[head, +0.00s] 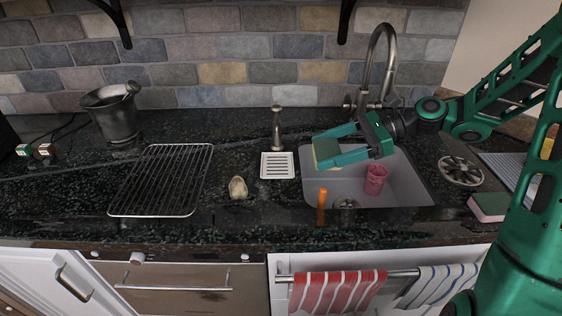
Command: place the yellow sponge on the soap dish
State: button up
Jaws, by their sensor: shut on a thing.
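The yellow sponge (327,153) with a green layer is between the fingers of my gripper (335,148). My gripper is shut on it and holds it above the left part of the sink. A white slatted soap dish (278,166) lies on the dark counter just left of the sink, a little to the left of the sponge. The dish looks empty. The fingers point left, toward the dish side.
The grey sink (408,186) holds a pink cup (375,179). A tall faucet (385,50) rises behind it. A soap dispenser (277,128) stands behind the dish. An orange object (321,205), a wire rack (162,180) and a pink-green sponge (489,206) are nearby.

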send_over(277, 170)
jog(key=shift+f, duration=1.75)
jog(key=o, duration=1)
jog(key=shift+f, duration=0.1)
jog(key=v, duration=1.2)
